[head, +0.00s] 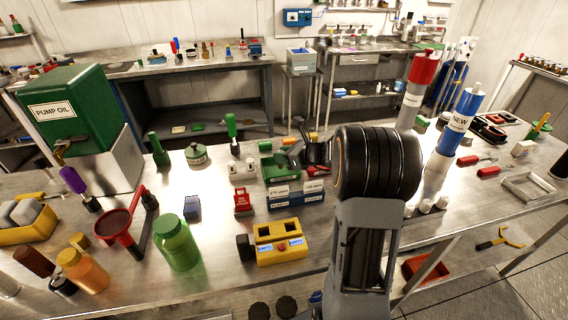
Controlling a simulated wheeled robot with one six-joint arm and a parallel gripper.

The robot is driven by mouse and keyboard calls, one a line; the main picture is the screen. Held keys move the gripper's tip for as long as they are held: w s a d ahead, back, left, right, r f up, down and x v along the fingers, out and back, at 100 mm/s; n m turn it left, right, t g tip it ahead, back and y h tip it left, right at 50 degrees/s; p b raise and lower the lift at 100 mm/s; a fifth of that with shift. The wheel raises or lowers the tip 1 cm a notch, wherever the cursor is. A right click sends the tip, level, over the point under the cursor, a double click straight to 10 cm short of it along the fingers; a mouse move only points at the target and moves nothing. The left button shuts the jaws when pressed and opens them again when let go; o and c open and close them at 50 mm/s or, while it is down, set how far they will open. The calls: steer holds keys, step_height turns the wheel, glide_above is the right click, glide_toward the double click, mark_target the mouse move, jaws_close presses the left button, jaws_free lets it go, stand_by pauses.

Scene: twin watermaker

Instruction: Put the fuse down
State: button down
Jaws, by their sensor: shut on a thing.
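My gripper (298,153) is in the middle of the head view, above the back part of the steel bench and beside a small green labelled bin (278,172). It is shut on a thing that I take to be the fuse. The fuse is too small and too hidden by the jaws and my arm to make out. I cannot tell whether it touches anything below.
Blue-and-white labelled boxes (284,198), a red tag-like block (243,202) and a yellow two-slot box (279,243) stand in front of the bin. A green jar (177,243) stands left. Bare steel shows between the jar and the yellow box.

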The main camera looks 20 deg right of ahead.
steer(key=shift+w+d+f, duration=0.25)
steer(key=shift+f, duration=1.75)
steer(key=shift+f+b, duration=0.1)
steer(key=shift+b, duration=0.2)
steer(key=shift+f, duration=0.15)
steer(key=c, duration=0.9)
jaws_free()
steer(key=shift+r, duration=0.35)
steer(key=v, duration=1.2)
